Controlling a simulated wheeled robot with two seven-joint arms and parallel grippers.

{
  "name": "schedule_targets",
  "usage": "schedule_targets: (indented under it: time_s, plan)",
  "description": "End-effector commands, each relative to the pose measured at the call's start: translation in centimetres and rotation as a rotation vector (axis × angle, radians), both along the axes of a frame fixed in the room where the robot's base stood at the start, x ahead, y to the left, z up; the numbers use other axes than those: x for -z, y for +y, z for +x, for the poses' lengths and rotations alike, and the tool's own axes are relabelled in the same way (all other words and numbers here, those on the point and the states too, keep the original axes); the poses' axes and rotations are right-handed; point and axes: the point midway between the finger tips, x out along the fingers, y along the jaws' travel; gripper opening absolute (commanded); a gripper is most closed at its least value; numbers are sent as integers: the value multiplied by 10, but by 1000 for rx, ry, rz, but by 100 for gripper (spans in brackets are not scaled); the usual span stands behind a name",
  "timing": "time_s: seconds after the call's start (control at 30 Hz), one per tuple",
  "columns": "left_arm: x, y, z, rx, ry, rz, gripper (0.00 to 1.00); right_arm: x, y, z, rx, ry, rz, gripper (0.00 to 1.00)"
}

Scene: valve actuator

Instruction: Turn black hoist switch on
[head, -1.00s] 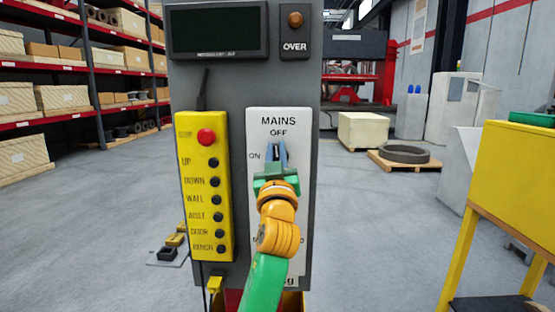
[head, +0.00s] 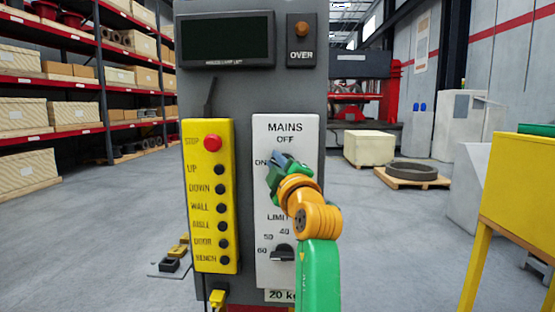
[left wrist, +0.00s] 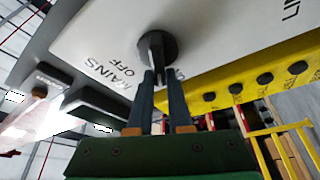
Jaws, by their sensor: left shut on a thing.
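The black mains switch (left wrist: 157,47) is a round knob with a raised bar on a white panel (head: 300,135) marked MAINS, OFF and ON. In the left wrist view, my left gripper (left wrist: 160,78) is shut on the knob's bar, one blue-grey finger on each side. The bar lies between the OFF lettering and the partly hidden ON lettering. In the head view, my left gripper (head: 276,165) covers most of the knob and is tilted, beside the ON mark. My right gripper is in neither view.
A second black knob (head: 283,253), marked LIMIT, sits lower on the panel. A yellow pendant (head: 208,195) with a red STOP button and several black buttons hangs close at left. A dark display (head: 227,39) is above.

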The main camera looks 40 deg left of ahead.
Motion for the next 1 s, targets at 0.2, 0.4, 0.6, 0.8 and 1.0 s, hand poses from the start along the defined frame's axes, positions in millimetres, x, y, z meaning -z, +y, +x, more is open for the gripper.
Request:
schedule_targets:
  time_s: [0.2,0.4,0.6,0.8,1.0]
  plan:
    - [0,1,-1,1,-94,-150,0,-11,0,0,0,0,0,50]
    - [3,2,-1,1,-160,-255,0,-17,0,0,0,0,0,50]
    - [5,2,-1,2,-201,-322,0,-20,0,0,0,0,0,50]
    - [6,2,-1,2,-222,-354,0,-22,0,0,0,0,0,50]
    - [7,2,-1,2,-226,-361,0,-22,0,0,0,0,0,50]
